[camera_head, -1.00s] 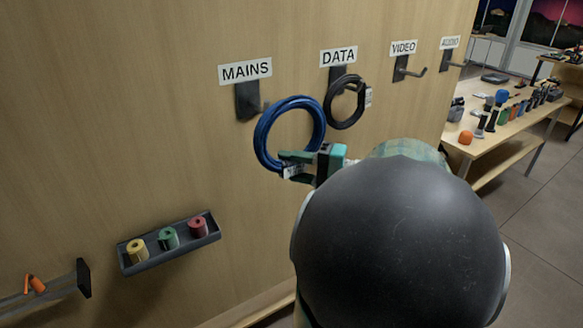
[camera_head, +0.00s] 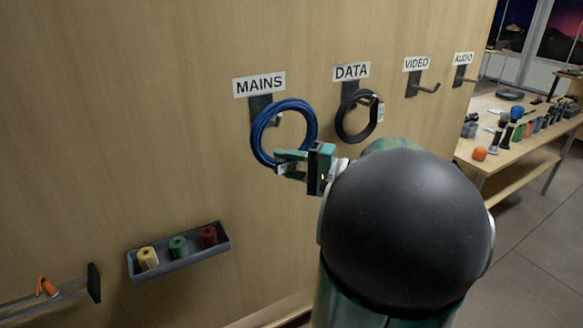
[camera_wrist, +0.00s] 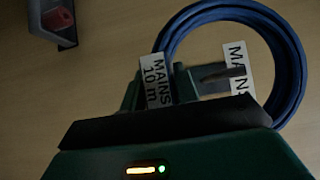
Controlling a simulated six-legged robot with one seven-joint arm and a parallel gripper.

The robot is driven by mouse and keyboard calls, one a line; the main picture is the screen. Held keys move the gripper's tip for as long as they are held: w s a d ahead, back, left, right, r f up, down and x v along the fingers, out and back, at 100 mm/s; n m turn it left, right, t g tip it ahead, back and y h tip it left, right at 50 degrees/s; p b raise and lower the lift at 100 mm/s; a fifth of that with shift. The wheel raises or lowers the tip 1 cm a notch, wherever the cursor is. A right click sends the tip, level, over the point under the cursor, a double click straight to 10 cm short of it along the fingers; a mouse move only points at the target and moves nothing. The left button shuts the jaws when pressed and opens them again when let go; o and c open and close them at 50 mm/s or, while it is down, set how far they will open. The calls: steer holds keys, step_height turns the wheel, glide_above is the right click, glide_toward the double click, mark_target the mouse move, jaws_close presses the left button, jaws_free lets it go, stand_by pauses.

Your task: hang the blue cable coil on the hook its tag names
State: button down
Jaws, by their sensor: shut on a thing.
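The blue cable coil (camera_head: 314,126) is upright in front of the MAINS hook (camera_head: 259,104), just below the MAINS sign (camera_head: 259,84). My gripper (camera_head: 287,160) is shut on the coil's lower edge, at its white tag. In the wrist view the tag (camera_wrist: 156,82) reads "MAINS 10 m", and the coil (camera_wrist: 293,62) arches above the jaws. The hook's prong shows through the ring in the head view. Whether the coil is around the prong or only in front of it, I cannot tell.
A black coil (camera_head: 343,128) hangs at the DATA hook, close on the right. The VIDEO hook (camera_head: 420,84) and AUDIO hook (camera_head: 462,76) are empty. A table (camera_head: 478,160) with many items stands at right.

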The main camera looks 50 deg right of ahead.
steer(key=w+d+f, duration=0.2)
steer(key=w, duration=0.5)
steer(key=shift+f, duration=0.4)
stand_by(0.5)
steer(key=c, duration=1)
jaws_free()
steer(key=shift+o, duration=0.2)
steer(key=shift+s, duration=0.1)
steer(key=s+d, duration=0.3)
steer(key=s, duration=1.7)
steer(key=shift+s, duration=0.15)
